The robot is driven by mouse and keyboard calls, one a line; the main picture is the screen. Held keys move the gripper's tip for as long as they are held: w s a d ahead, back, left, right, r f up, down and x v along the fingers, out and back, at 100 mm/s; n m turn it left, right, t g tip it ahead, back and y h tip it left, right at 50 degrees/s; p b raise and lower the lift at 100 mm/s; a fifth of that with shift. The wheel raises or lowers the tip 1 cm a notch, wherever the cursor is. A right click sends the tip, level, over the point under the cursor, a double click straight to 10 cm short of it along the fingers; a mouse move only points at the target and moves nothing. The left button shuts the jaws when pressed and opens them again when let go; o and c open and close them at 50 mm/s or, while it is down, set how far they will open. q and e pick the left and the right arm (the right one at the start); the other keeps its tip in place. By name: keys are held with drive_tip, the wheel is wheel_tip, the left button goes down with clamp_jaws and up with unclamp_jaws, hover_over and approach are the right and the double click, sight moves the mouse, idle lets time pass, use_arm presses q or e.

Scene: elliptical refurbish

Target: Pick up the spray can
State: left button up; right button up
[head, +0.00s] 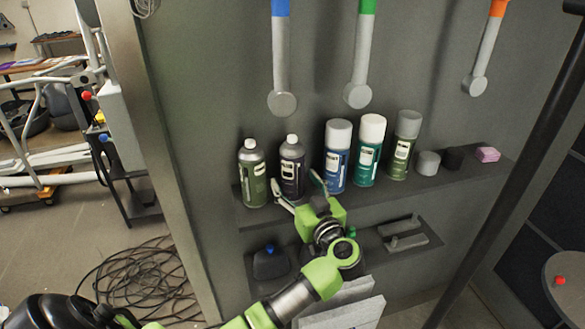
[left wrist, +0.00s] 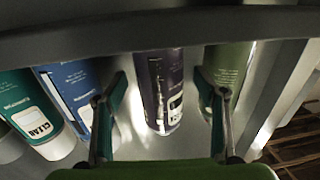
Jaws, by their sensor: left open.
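Several cans and bottles stand upright in a row on a dark wall shelf (head: 450,183). From left they are an olive-green bottle (head: 252,176), a dark purple bottle (head: 291,168), a blue can (head: 336,158), a teal can (head: 369,152) and a green can (head: 402,148) with a grey cap. My left gripper (head: 298,190) is open in front of the dark purple bottle. In the left wrist view the dark purple bottle (left wrist: 158,85) lies between the two spread fingers, with the blue can (left wrist: 78,90) and olive-green bottle (left wrist: 228,68) outside them. I cannot tell whether either finger touches anything.
Small grey (head: 428,163) and black (head: 453,158) cylinders and a pink block (head: 487,154) sit at the shelf's right. A lower shelf (head: 415,237) holds a dark container (head: 270,263). Tools hang above. A dark pole (head: 500,160) crosses at right.

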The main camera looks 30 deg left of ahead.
use_arm(q)
drive_tip(key=x, duration=0.2)
drive_tip(key=shift+w+a, duration=0.25)
drive_tip(key=shift+a, duration=0.05)
use_arm(e)
drive_tip(key=shift+a+r, duration=0.15)
drive_tip(key=shift+r, duration=0.25)
use_arm(q)
drive_tip(key=shift+d, duration=0.1)
drive_tip(key=c, duration=1.4)
drive_tip(key=shift+o, duration=0.2)
drive_tip(key=shift+r, duration=0.1)
use_arm(e)
drive_tip(key=shift+d, duration=0.3)
